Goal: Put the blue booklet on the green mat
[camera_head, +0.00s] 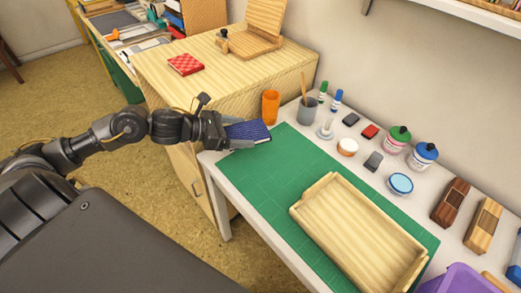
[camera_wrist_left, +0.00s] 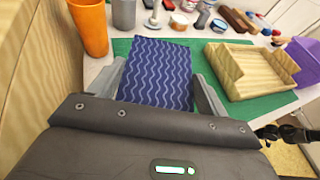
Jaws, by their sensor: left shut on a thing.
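The blue booklet (camera_head: 250,130) has a wavy pale pattern, which shows clearly in the left wrist view (camera_wrist_left: 158,72). My left gripper (camera_head: 236,136) is shut on it, with one finger on each side in the left wrist view (camera_wrist_left: 160,95). The booklet is at the far left corner of the green mat (camera_head: 262,170); I cannot tell whether it touches the mat. The mat lies on the white table and also shows in the left wrist view (camera_wrist_left: 207,48). A dark part at the right of that view may be my right gripper (camera_wrist_left: 290,133); its jaws are unclear.
A wooden tray (camera_head: 302,211) covers much of the mat's near right part. An orange cup (camera_head: 270,107) stands just behind the booklet. Ink jars, pads and stamps line the table's back. A wooden cabinet (camera_head: 230,87) bearing a red booklet (camera_head: 186,64) stands at left.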

